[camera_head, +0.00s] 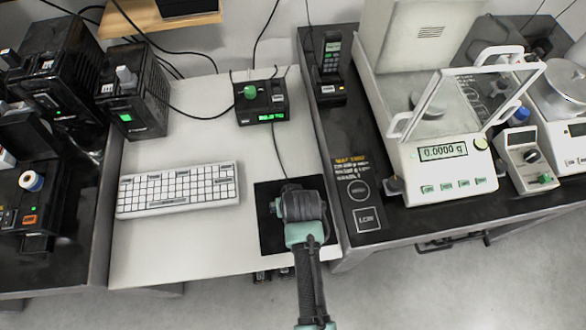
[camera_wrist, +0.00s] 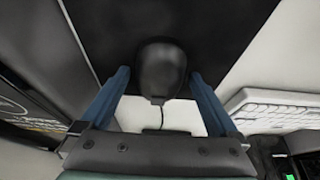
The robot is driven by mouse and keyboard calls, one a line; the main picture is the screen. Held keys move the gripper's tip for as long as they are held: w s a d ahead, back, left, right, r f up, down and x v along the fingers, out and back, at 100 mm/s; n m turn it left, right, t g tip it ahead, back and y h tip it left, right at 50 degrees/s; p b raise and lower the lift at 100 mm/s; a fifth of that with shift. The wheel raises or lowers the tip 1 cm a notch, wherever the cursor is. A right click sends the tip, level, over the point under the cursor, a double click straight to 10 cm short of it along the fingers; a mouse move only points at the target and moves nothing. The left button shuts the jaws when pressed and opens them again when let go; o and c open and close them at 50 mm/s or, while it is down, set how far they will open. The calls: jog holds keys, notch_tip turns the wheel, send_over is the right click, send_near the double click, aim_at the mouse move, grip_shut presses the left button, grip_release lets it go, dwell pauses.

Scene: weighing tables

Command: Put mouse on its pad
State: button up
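The dark mouse (camera_wrist: 161,72) is in the wrist view, seen against the black mouse pad (camera_wrist: 105,30). Its cord end reaches the pad's edge. I cannot tell whether it rests on the pad or is slightly above it. My gripper (camera_wrist: 160,76) is open, with one blue finger on each side of the mouse and narrow gaps between. In the head view my gripper (camera_head: 303,208) is over the pad (camera_head: 266,210) at the table's front right. There it hides the mouse; only the cord shows behind it.
A white keyboard (camera_head: 178,190) lies left of the pad on the white table (camera_head: 190,250). A black device with a green knob (camera_head: 262,101) stands at the back. A dark table with a balance (camera_head: 440,155) and a phone (camera_head: 331,65) adjoins on the right.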

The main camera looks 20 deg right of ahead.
jog(key=shift+r, duration=0.1)
jog(key=p+v, duration=0.2)
jog(key=v, duration=1)
jog(key=shift+w+r, duration=0.1)
notch_tip(320, 180, up, 10)
jog(key=t+h, duration=0.1)
jog(key=t, duration=0.3)
send_over(284, 191)
jog(key=w+a+r+n+t, duration=0.15)
jog(key=w+r+t, duration=0.25)
jog(key=r, duration=0.8)
jog(key=w+a+r+t, duration=0.2)
jog(key=w+r+t, duration=0.2)
jog(key=r, duration=0.8)
jog(key=s+a+r+t, duration=0.3)
jog(key=s+r, duration=0.1)
jog(key=r, duration=0.6)
jog(key=s+a+r+n+t+y, duration=0.1)
jog(key=s+r+t, duration=0.3)
jog(key=r, duration=0.7)
jog(key=s+a+r+t+y, duration=0.1)
jog(key=s+a+r+t, duration=0.3)
jog(key=r, duration=0.6)
jog(key=shift+s+a+r+n, duration=0.2)
jog(key=shift+a+n, duration=0.15)
